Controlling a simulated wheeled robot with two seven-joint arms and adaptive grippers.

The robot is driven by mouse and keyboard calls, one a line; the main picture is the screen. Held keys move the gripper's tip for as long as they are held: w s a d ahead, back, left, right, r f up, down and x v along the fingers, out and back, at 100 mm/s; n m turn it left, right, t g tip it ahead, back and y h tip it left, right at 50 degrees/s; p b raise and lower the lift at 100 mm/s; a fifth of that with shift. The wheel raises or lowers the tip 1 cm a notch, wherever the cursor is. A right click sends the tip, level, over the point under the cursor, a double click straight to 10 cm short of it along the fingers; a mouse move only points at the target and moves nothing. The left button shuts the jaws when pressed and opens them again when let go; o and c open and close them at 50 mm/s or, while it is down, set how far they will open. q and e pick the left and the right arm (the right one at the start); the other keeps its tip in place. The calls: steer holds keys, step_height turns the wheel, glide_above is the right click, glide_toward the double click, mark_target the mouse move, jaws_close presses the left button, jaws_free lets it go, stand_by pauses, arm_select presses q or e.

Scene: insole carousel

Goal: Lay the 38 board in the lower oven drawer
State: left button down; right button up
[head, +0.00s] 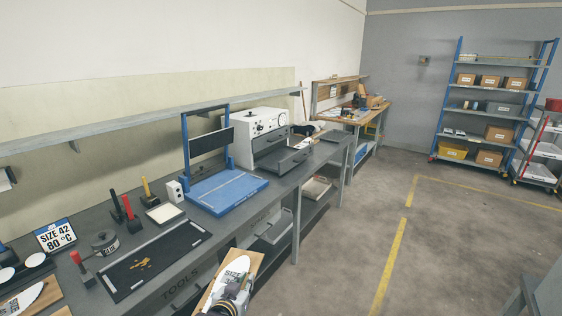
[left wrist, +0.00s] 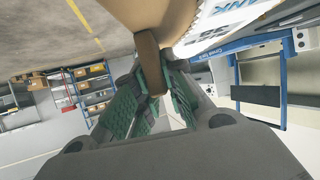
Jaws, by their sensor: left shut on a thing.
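My left gripper (head: 232,296) is at the bottom middle of the head view, in front of the bench edge. It is shut on a wooden board (head: 250,267) with a white insole shape and dark print. The board also shows at the top of the left wrist view (left wrist: 158,14), its printed number partly cut off; it looks like 38. The white oven (head: 262,122) stands farther along the bench. Its lower drawer (head: 287,160) appears pulled out toward the aisle and looks empty. The board is well apart from the oven. My right gripper is not in view.
A blue press (head: 228,191) stands on the bench between board and oven. A shelf (head: 150,114) runs above.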

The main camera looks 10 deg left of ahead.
arm_select(q)
steer(key=w+r+m+h+p, duration=0.1)
steer(key=w+r+p, duration=0.4)
steer(key=r, duration=0.4)
steer(key=w+r+m+h+p, duration=0.1)
steer(key=w+r+h+p, duration=0.1)
steer(key=w+r, duration=0.55)
steer(key=w+a+f+m+p, duration=0.1)
steer(key=a+f, duration=0.1)
steer(key=f, duration=0.3)
steer(key=w+a+f+m+g+h+p, duration=0.1)
steer(key=a+f+p, duration=0.1)
steer(key=f, duration=0.3)
steer(key=shift+w+a+f+h, duration=0.25)
steer(key=shift+a+h, duration=0.05)
steer(key=shift+a, duration=0.5)
